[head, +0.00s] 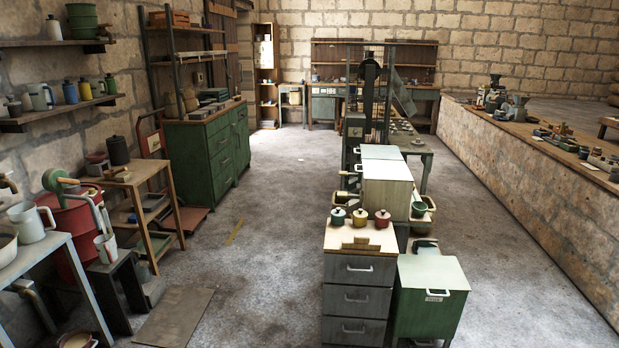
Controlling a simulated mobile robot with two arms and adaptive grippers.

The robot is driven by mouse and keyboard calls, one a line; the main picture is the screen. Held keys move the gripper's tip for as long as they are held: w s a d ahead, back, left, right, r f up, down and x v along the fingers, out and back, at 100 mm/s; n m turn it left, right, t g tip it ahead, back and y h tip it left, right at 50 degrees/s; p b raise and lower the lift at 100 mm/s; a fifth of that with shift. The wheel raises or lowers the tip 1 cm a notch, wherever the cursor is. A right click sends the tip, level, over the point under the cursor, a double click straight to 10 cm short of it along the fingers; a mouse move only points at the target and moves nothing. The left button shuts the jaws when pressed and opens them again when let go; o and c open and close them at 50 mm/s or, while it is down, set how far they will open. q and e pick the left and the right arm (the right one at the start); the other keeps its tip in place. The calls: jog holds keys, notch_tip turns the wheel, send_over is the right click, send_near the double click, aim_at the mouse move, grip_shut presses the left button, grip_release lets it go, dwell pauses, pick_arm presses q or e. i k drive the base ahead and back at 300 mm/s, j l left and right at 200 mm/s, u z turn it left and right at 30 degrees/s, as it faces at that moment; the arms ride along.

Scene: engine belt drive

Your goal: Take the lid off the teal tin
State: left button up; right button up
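Three small lidded tins stand in a row on the wooden top of a grey drawer cabinet (360,268). The left one, a dark green-teal tin (338,217), looks like the teal tin, and its lid with a small knob appears to be on. Beside it are an olive-yellow tin (360,219) and a red tin (383,220), both apparently lidded. Neither of my grippers is in view.
A green cabinet (432,295) stands right of the drawers, and pale cabinets (387,190) stand behind them. A small wooden block (361,244) lies in front of the tins. The floor (255,225) left of the drawers is mostly clear. A stone-faced ledge (520,170) runs along the right.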

aim_at(338, 211)
jog(key=i, duration=0.7)
jog(key=i+z, duration=0.15)
jog(key=i, duration=0.5)
jog(key=i+j, duration=0.2)
jog(key=i, duration=0.5)
jog(key=l+z, duration=0.05)
